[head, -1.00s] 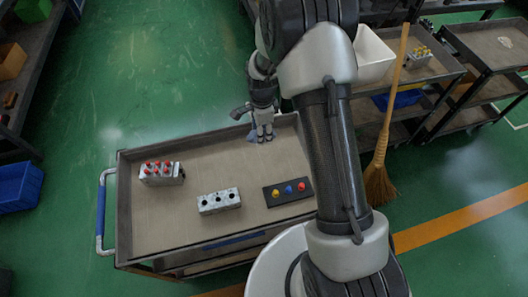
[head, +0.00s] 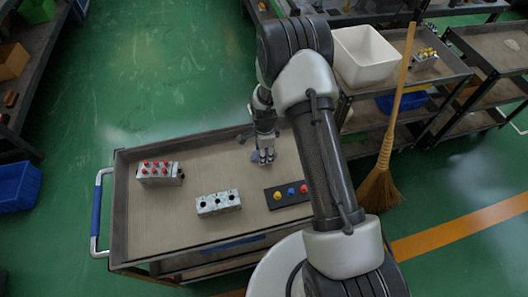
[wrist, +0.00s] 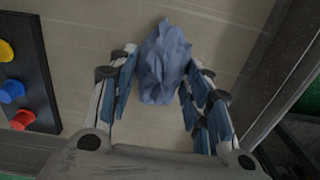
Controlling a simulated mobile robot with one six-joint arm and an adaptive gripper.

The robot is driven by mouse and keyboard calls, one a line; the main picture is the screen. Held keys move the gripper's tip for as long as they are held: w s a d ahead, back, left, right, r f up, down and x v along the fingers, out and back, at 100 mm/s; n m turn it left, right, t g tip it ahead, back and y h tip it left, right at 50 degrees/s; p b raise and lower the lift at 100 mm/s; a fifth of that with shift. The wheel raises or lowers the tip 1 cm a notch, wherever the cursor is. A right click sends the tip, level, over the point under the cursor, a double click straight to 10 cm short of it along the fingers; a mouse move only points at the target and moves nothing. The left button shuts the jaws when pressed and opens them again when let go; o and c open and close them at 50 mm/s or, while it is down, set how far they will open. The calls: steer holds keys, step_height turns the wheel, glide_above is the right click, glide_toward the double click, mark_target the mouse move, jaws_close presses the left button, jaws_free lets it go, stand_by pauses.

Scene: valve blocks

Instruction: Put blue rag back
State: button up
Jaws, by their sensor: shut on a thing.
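The blue rag (wrist: 165,62) is a crumpled cloth between the fingers of my gripper (wrist: 160,75) in the wrist view. My gripper is shut on it, with a finger on either side. In the head view my gripper (head: 264,157) is over the right part of the trolley top (head: 205,155), behind the plate with coloured buttons. The rag shows there only as a small bluish patch (head: 254,157) at the fingertips. I cannot tell whether the rag touches the trolley top.
On the trolley stand a block with red caps (head: 160,172), a block with dark holes (head: 218,203) and a dark plate with coloured buttons (head: 275,203). A white bin (head: 365,55) is on a shelf behind. A broom (head: 380,185) leans right of my arm.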

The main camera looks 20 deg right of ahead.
steer(key=shift+f, duration=0.15)
steer(key=o, duration=0.9)
steer(key=shift+o, duration=0.2)
